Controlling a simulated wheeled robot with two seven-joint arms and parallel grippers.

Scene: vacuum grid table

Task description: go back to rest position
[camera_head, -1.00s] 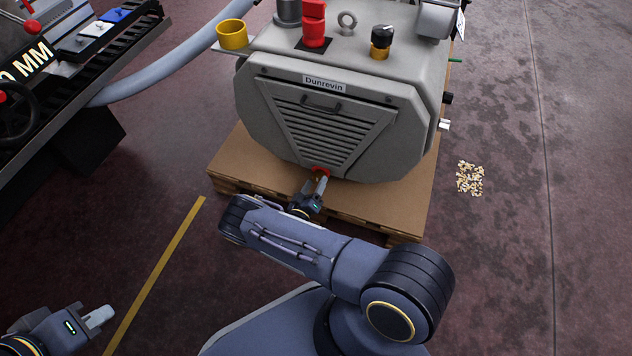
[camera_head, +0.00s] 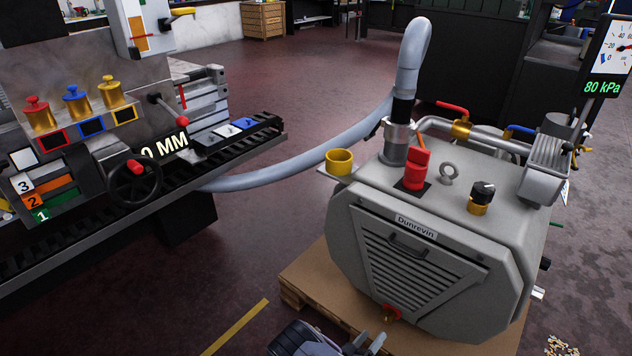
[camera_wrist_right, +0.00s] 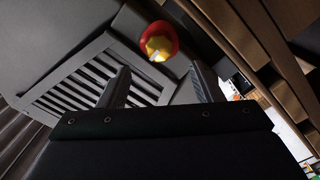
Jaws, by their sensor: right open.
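My right gripper (camera_head: 368,342) is at the bottom edge of the head view, just in front of the grey Dunrevin machine (camera_head: 440,245). Its fingers stand apart with nothing between them, as the right wrist view also shows (camera_wrist_right: 163,82). Most of my right arm is below the head view. My left gripper is out of view.
The machine stands on a wooden pallet (camera_head: 308,283). A grey hose (camera_head: 290,170) runs behind to the left. A workbench with a black handwheel (camera_head: 134,183) and coloured knobs is at the left. A gauge (camera_head: 606,60) reads 80 kPa. Floor between bench and pallet is clear.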

